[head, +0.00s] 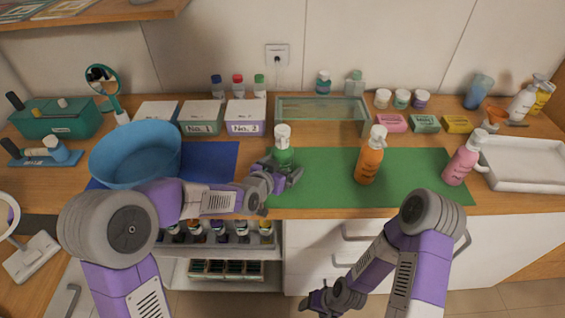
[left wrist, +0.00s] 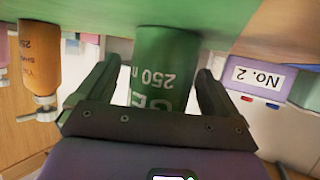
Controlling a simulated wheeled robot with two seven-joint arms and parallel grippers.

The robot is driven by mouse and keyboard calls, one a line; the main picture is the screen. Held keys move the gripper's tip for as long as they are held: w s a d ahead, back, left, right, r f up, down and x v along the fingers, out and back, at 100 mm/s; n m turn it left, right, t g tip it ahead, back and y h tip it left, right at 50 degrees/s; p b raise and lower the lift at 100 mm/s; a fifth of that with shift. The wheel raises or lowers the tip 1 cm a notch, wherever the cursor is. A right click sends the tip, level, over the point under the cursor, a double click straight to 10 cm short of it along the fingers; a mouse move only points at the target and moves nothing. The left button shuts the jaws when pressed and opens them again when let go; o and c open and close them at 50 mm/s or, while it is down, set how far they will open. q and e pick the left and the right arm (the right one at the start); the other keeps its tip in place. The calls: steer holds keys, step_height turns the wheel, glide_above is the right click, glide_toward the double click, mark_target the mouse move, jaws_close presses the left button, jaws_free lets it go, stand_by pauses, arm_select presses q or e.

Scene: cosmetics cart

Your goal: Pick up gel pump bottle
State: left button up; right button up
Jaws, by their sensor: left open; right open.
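The gel pump bottle (head: 283,156) is green with a white pump top. It stands upright at the left end of the green mat (head: 330,187). My left gripper (head: 287,179) is open at the lower part of the bottle. In the left wrist view, which is upside down, the green bottle (left wrist: 164,72) with "250" lettering stands between the two spread fingers. A gap shows on the left side; contact on the right is hard to tell. My right gripper (head: 318,300) is open and empty, low in front of the cabinet drawers.
An orange pump bottle (head: 370,158) and a pink one (head: 463,160) stand farther right on the mat. A blue basin (head: 135,152) is left, a glass-topped box (head: 321,112) behind. Boxes No. 1 (head: 201,119) and No. 2 (head: 246,118) stand behind left. The mat's middle is clear.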

mark_target(282, 141)
arm_select(q)
steer(key=shift+r, duration=0.1)
steer(key=c, duration=1.3)
steer(key=shift+o, duration=0.2)
steer(key=shift+r, duration=0.1)
step_height(282, 141, up, 10)
steer(key=p, duration=0.2)
steer(key=shift+p, duration=0.4)
